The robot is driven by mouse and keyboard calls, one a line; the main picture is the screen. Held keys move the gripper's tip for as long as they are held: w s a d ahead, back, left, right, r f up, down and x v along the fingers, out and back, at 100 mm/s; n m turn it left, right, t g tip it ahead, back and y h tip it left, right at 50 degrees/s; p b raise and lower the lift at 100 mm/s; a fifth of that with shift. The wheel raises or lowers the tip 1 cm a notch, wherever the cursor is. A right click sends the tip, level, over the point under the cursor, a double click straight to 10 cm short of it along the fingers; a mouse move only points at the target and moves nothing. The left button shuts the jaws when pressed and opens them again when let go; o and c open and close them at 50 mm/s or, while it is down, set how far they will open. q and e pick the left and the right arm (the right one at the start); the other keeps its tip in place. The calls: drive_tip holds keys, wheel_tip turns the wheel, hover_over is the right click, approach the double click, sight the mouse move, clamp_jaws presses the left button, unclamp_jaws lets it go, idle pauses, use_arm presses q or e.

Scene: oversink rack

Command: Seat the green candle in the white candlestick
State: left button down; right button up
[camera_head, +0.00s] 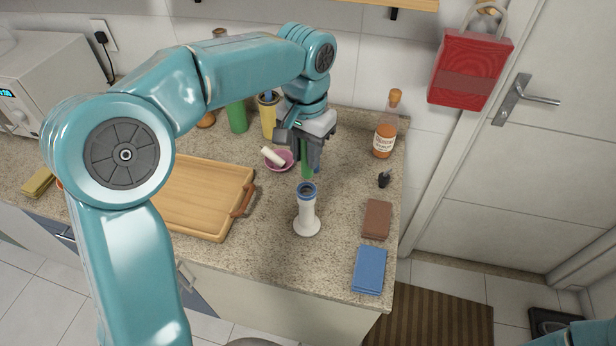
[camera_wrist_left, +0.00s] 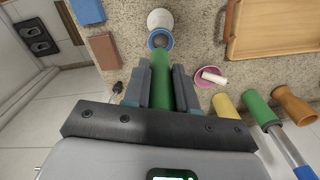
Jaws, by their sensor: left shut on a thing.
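The white candlestick (camera_head: 307,217) with a blue rim stands upright on the speckled counter. In the left wrist view the candlestick (camera_wrist_left: 160,20) is at the top, its blue-rimmed opening facing the camera. My left gripper (camera_head: 306,160) is shut on the green candle (camera_head: 307,172), which points down. The candle's lower end is just above and behind the candlestick's opening in the head view. In the left wrist view the candle (camera_wrist_left: 161,85) lies between the two fingers, its tip close to the blue rim. I cannot tell whether they touch. My right gripper is not in view.
A pink bowl (camera_head: 288,163) with a white roll is left of the gripper. A wooden tray (camera_head: 190,219) lies further left. A bottle (camera_head: 385,135), a brown sponge (camera_head: 377,220) and a blue cloth (camera_head: 370,270) are on the right.

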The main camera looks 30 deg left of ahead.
sight(305, 176)
use_arm(q)
drive_tip(key=f, duration=0.3)
drive_tip(key=shift+s+a+f, duration=0.1)
drive_tip(key=shift+a+f, duration=0.1)
drive_tip(key=shift+f, duration=0.05)
wheel_tip(305, 176, down, 4)
drive_tip(key=shift+d+r, duration=0.15)
drive_tip(key=shift+f, duration=0.2)
drive_tip(key=c, duration=1.3)
unclamp_jaws()
drive_tip(key=shift+f, duration=0.1)
drive_tip(key=o, duration=0.4)
